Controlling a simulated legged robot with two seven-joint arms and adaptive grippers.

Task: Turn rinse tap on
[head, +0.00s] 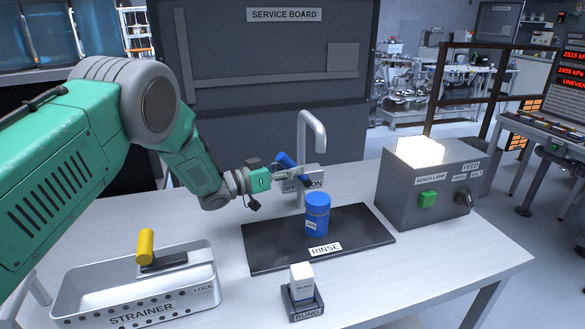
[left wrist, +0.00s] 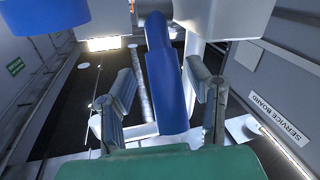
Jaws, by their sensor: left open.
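The rinse tap (head: 312,132) is a white curved spout at the back of the table, with a plate marked OFF and ON. Its blue lever (head: 287,160) leans to the left, toward the OFF side. My left gripper (head: 276,176) is at the lever, in front of the OFF end of the plate. In the left wrist view the blue lever (left wrist: 167,90) stands between the two open fingers of my left gripper (left wrist: 160,78), with gaps visible on both sides. Part of the plate and the lever's base are hidden by the gripper. My right gripper is not seen.
A blue jar (head: 317,214) stands on the dark RINSE mat (head: 270,250) below the spout. A white block sits in the BUNG holder (head: 303,303) in front. A STRAINER tray (head: 195,301) with a yellow handle is at left; a grey control box (head: 400,192) is at right.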

